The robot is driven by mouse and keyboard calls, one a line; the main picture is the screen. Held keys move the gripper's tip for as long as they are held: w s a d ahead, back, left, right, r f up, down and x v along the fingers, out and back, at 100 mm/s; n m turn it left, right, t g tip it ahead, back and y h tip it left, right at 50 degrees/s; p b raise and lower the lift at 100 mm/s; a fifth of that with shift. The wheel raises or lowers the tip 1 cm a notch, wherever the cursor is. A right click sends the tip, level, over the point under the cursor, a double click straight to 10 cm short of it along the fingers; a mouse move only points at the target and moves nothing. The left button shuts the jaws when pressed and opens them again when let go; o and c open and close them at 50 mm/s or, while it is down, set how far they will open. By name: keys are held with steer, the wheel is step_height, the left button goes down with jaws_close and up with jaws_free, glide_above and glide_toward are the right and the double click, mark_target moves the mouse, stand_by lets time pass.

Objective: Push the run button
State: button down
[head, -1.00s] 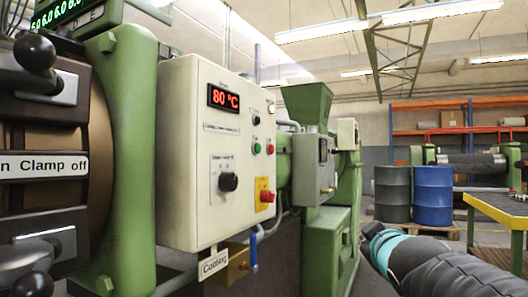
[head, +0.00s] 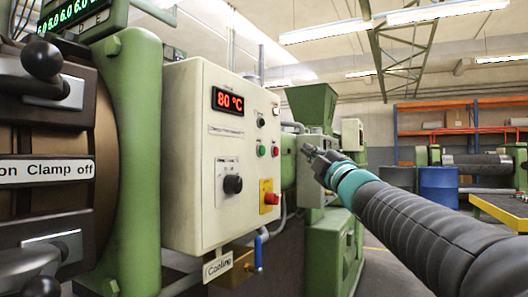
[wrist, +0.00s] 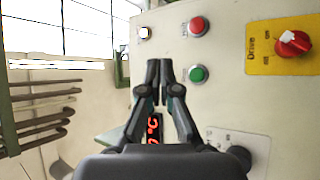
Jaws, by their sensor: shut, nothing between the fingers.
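The cream control panel (head: 203,200) carries a green push button (head: 261,150) beside a red one (head: 275,151); no label shows which is run. In the wrist view the green button (wrist: 198,73) is right of my fingertips and the red button (wrist: 198,26) is above it. My gripper (head: 308,150) is to the right of the panel in the head view, its fingers toward the panel. In the wrist view my gripper (wrist: 160,66) has its fingers together and empty. The tips look apart from the green button; their distance from the panel is unclear.
A red drive knob on a yellow plate (wrist: 270,58), a black knob (head: 232,184), a pale button (wrist: 144,33) and the 80 °C display (head: 227,101) share the panel. A grey box (head: 308,183) stands behind my gripper. A blue drum (head: 438,190) stands farther back.

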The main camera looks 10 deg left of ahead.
steer(key=w+a+b, duration=0.1)
steer(key=w+a, duration=0.2)
steer(key=a, duration=0.5)
steer(key=shift+b, duration=0.3)
steer(key=shift+a, duration=0.15)
stand_by(1.2)
steer(key=shift+w+a, duration=0.2)
steer(key=shift+a, duration=0.15)
steer(key=shift+w+a+b, duration=0.1)
steer(key=shift+a+b, duration=0.2)
steer(key=shift+a, duration=0.05)
stand_by(0.7)
steer(key=shift+d, duration=0.15)
steer(key=shift+s+d, duration=0.3)
steer(key=shift+d, duration=0.3)
steer(key=shift+d, duration=0.1)
steer(key=d, duration=0.1)
steer(key=s+d+p, duration=0.1)
steer(key=d, duration=0.2)
steer(key=shift+s+d, duration=0.25)
steer(key=shift+s, duration=0.1)
